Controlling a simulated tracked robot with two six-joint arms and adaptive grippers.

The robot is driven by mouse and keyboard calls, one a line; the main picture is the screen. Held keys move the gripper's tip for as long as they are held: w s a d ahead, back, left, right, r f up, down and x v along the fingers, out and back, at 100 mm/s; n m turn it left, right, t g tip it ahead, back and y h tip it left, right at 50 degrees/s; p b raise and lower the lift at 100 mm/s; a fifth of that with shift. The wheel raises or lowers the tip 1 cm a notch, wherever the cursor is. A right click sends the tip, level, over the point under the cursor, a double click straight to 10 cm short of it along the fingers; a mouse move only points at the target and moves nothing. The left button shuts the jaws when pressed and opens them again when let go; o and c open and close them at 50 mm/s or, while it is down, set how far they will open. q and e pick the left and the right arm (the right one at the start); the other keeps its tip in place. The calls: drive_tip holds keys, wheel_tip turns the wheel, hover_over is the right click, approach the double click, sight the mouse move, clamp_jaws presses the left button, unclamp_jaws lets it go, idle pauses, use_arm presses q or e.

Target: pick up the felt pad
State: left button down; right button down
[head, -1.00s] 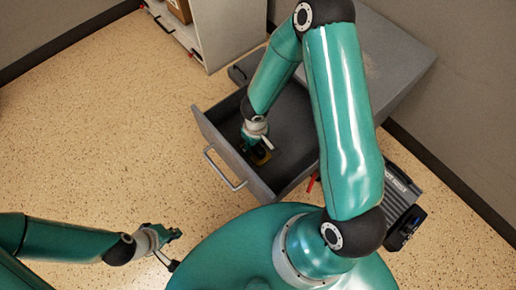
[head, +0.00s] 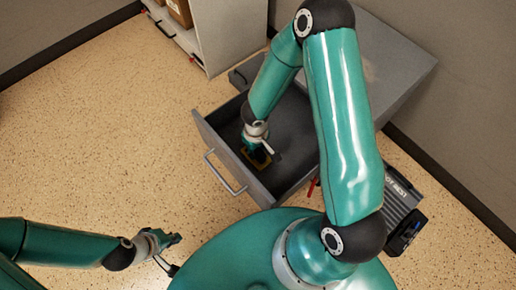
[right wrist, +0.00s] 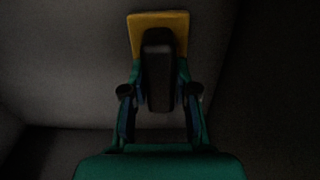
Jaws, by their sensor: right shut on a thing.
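The felt pad appears to be the yellow, flat square piece (head: 257,159) inside the open grey drawer (head: 224,163). It also shows in the right wrist view (right wrist: 158,20), with a dark oblong block (right wrist: 158,75) in front of it; I cannot tell whether the block is part of the pad. My right gripper (head: 256,149) reaches down into the drawer. In the right wrist view its fingers (right wrist: 159,92) close on the dark block from both sides. My left gripper (head: 177,239) is over the floor, away from the drawer; its finger gap is unclear.
The drawer front has a metal handle (head: 225,174), and the drawer walls surround my right gripper. The grey cabinet top (head: 385,65) is behind my right arm. A shelf unit (head: 228,35) stands at the back. The speckled floor (head: 100,130) at left is clear.

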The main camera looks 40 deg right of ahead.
wheel_tip(320, 180, up, 20)
drive_tip(key=p, duration=0.8)
drive_tip(key=shift+f, duration=0.1)
